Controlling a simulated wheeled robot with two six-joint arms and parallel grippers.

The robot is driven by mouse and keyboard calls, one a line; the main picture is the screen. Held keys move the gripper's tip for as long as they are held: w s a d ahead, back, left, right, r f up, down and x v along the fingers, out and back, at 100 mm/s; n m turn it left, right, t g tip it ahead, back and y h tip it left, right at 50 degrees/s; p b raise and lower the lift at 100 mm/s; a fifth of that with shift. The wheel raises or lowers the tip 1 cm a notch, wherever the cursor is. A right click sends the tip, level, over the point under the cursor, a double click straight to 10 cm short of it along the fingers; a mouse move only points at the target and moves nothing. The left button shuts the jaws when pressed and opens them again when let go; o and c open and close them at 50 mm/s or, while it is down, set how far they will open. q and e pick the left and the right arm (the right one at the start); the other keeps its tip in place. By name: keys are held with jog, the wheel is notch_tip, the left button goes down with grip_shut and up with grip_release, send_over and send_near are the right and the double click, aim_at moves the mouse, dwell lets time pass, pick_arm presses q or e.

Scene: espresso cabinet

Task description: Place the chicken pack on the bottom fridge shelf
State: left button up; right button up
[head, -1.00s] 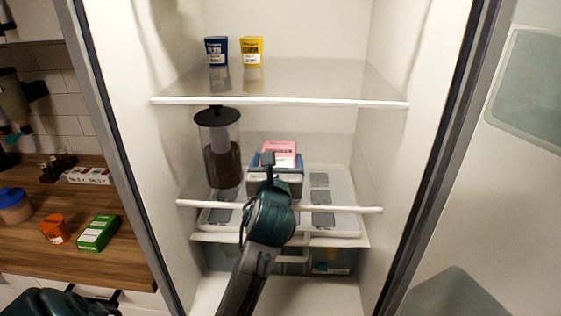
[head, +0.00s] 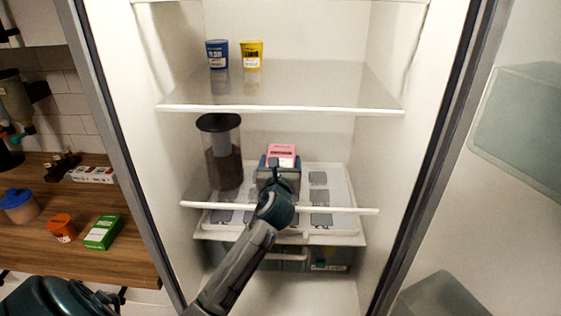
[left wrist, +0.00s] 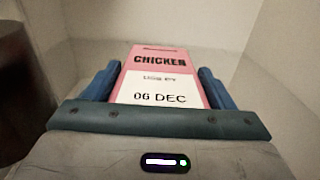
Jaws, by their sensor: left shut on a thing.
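The pink chicken pack (head: 283,153) is inside the open fridge, above the rear part of the lower shelf. In the left wrist view the chicken pack (left wrist: 158,75) shows its pink top, the word CHICKEN and a white label reading 06 DEC. My left gripper (head: 281,164) reaches in from the front and is shut on the pack, with a blue finger on each side of it in the left wrist view (left wrist: 158,90). The lower fridge shelf (head: 340,211) is clear with a white front edge. I cannot tell whether the pack touches the shelf. My right gripper is not in view.
A tall dark-lidded jug (head: 222,155) stands to the left of the pack. A blue tub (head: 217,54) and a yellow tub (head: 252,54) stand on the upper shelf (head: 330,85). A drawer (head: 330,258) lies below. There is free room to the pack's right.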

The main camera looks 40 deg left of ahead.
pick_arm(q)
jog(key=shift+w+a+f, duration=0.1)
jog(key=shift+w, duration=0.05)
jog(key=shift+f, duration=0.1)
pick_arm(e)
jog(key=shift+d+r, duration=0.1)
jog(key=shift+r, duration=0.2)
pick_arm(q)
jog(key=o, duration=1.3)
jog(key=shift+f, duration=0.15)
jog(key=shift+c, duration=0.2)
jog(key=b+v, duration=0.2)
jog(key=v, duration=0.8)
jog(key=shift+s+d, duration=0.25)
jog(key=shift+s+d+b, duration=0.3)
jog(key=shift+s+d, duration=0.05)
jog(key=shift+s, duration=0.3)
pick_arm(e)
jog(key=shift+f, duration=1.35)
